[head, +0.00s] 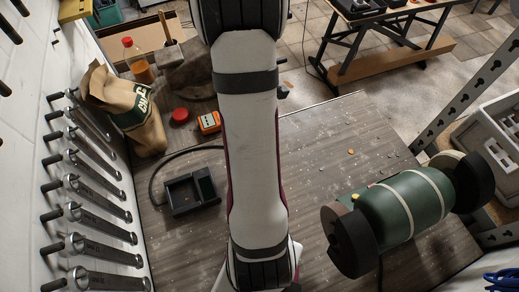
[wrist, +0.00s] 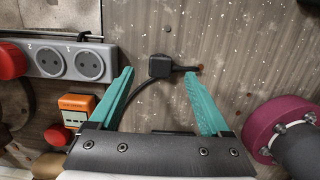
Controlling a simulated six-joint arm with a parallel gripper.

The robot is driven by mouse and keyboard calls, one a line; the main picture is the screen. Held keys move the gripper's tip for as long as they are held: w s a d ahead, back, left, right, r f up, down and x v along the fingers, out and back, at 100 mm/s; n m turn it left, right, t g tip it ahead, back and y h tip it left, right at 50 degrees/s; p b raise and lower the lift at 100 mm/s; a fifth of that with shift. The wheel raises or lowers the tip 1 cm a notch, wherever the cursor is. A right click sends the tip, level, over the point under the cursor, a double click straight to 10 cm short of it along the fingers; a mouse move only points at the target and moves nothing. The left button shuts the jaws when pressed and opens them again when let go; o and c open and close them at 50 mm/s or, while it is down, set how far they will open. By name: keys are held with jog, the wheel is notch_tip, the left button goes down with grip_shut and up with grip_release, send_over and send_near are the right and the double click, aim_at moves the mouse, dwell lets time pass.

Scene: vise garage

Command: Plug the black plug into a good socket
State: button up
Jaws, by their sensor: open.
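In the wrist view, the black plug (wrist: 160,66) lies on the worn workbench top, with a black cable curving from it. My gripper (wrist: 160,76) is open, and its teal fingers stand to either side of the plug. I see no contact; how high the fingertips are above the plug is hard to tell. A grey socket strip (wrist: 112,62) is at the upper left with two round sockets (wrist: 47,60) (wrist: 90,65) in view. The strip's left end is cut off or hidden by a red round thing. In the head view my arm hides the gripper, plug and strip.
An orange meter (wrist: 76,103) is left of my gripper and also shows in the head view (head: 209,122). On the bench are a black tray (head: 183,209), a paper bag (head: 128,105), a red cap (head: 180,115) and a green bench grinder (head: 405,207). Wrenches (head: 92,208) hang left.

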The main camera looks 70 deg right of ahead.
notch_tip(320, 180, down, 5)
jog(key=shift+f, duration=0.1)
dwell(0.3)
grip_shut()
